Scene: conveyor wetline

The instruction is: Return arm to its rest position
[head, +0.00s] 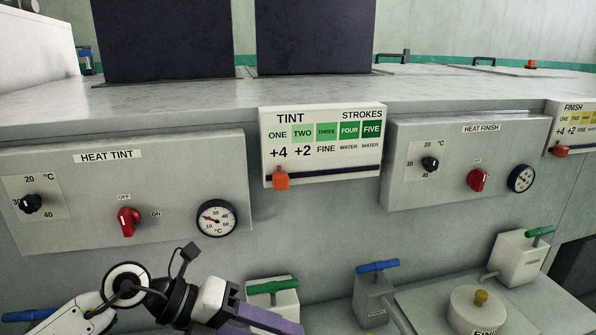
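My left gripper (262,321) is at the bottom of the head view, left of centre, on a white and black arm that comes in from the lower left. Its purple fingers point right and are partly cut off by the lower edge. I cannot tell whether they are open or shut, or whether anything is between them. The fingers overlap the view of a white block with a green handle (272,287). My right arm and gripper are not in view.
A grey cabinet front carries the HEAT TINT panel (180,180), the TINT strokes sign (322,185) with an orange slider (281,180), and the HEAT FINISH panel (460,190). Blue-handled (377,267) and green-handled (540,231) valves and a round lidded container (476,312) stand lower right.

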